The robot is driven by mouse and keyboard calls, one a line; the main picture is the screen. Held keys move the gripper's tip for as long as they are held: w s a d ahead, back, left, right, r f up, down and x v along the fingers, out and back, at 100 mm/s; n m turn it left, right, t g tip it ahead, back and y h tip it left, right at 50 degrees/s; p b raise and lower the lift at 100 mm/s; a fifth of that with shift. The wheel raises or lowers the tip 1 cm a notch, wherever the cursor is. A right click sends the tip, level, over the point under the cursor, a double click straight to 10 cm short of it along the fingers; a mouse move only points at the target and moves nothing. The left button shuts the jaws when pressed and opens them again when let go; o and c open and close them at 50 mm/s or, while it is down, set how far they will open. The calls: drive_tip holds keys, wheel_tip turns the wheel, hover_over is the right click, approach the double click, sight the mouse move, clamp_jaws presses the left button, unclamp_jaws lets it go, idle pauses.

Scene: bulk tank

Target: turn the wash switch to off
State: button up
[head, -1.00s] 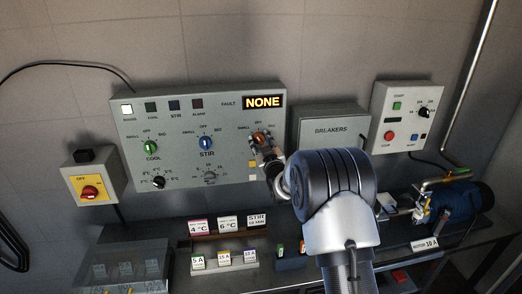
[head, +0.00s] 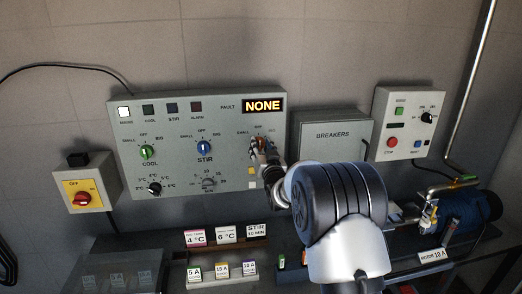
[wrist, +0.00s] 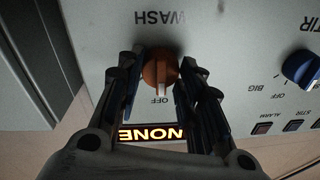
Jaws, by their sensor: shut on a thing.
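The orange wash switch (head: 261,141) is at the lower right of the grey control panel (head: 225,118), partly hidden by my gripper (head: 265,148) in the head view. In the wrist view the panel appears upside down. There the wash switch (wrist: 159,70) sits between the two fingers of my gripper (wrist: 162,65), and the gripper is shut on it. The switch's pale pointer points down in that view, towards the OFF label (wrist: 160,100). The WASH label (wrist: 160,18) is on the other side of the switch.
The blue stir switch (head: 205,148) and green cool switch (head: 147,152) are to the left. The fault display (head: 263,103) reads NONE. A breakers box (head: 330,140) is close on the right. Signs and tags stand on the bench below.

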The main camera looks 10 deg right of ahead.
drive_tip(key=shift+r, duration=0.1)
drive_tip(key=o, duration=1.1)
drive_tip(key=shift+c, duration=0.2)
drive_tip(key=shift+s, duration=0.1)
drive_tip(key=s+f, duration=0.1)
drive_tip(key=s, duration=1)
drive_tip(key=shift+s+d, duration=0.35)
